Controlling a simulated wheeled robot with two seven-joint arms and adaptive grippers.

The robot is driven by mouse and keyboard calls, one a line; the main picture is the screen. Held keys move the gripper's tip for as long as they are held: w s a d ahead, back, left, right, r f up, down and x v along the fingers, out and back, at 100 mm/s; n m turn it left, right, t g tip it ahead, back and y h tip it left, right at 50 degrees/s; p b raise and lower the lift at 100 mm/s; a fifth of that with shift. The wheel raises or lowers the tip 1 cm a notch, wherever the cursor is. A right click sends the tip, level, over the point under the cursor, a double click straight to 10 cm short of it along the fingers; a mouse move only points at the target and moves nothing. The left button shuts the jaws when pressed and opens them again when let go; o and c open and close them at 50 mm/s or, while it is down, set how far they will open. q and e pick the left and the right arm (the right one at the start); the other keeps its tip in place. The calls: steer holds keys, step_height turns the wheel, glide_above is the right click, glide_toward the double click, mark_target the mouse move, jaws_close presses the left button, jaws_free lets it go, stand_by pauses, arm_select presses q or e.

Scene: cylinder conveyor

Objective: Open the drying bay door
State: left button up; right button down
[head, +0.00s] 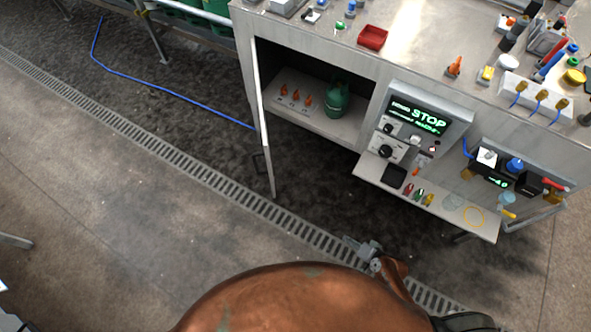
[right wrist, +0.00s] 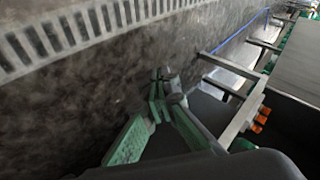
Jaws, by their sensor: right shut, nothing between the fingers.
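The drying bay door (head: 262,125) shows nearly edge-on in the head view as a thin pale panel. It stands swung out from the left side of the bay, and the bay's inside is exposed. Its dark handle (head: 259,162) is on the outer left face. My right gripper (head: 352,243) is over the floor drain, to the right of the door and apart from it. My left gripper is not in view.
Inside the bay (head: 312,118) are small orange pieces (head: 295,95) and a green cylinder (head: 337,98). A control panel (head: 415,118) reading STOP and a low shelf (head: 440,205) with small items jut out at right. The floor left of the door is clear except for a blue hose (head: 165,90).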

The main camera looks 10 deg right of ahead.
steer(key=w+a+r+m+t+y, duration=0.1)
steer(key=w+a+r+y, duration=0.3)
steer(key=r, duration=0.8)
steer(key=w+a+r+m+t+y, duration=0.15)
steer(key=w+a+r, duration=0.35)
steer(key=r, duration=0.6)
steer(key=w+a+r+t+y, duration=0.25)
steer(key=a+r, duration=0.25)
steer(key=r, duration=0.7)
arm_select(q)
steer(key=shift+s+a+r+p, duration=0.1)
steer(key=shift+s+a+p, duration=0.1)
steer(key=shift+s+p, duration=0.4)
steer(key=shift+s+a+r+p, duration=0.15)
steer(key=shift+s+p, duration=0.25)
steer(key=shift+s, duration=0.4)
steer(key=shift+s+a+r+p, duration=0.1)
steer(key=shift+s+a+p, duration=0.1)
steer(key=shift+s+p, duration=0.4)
arm_select(e)
steer(key=w+a, duration=0.6)
steer(key=a, duration=0.5)
steer(key=shift+w+a+f+g, duration=0.2)
steer(key=shift+w+g, duration=0.1)
steer(key=shift+g, duration=0.1)
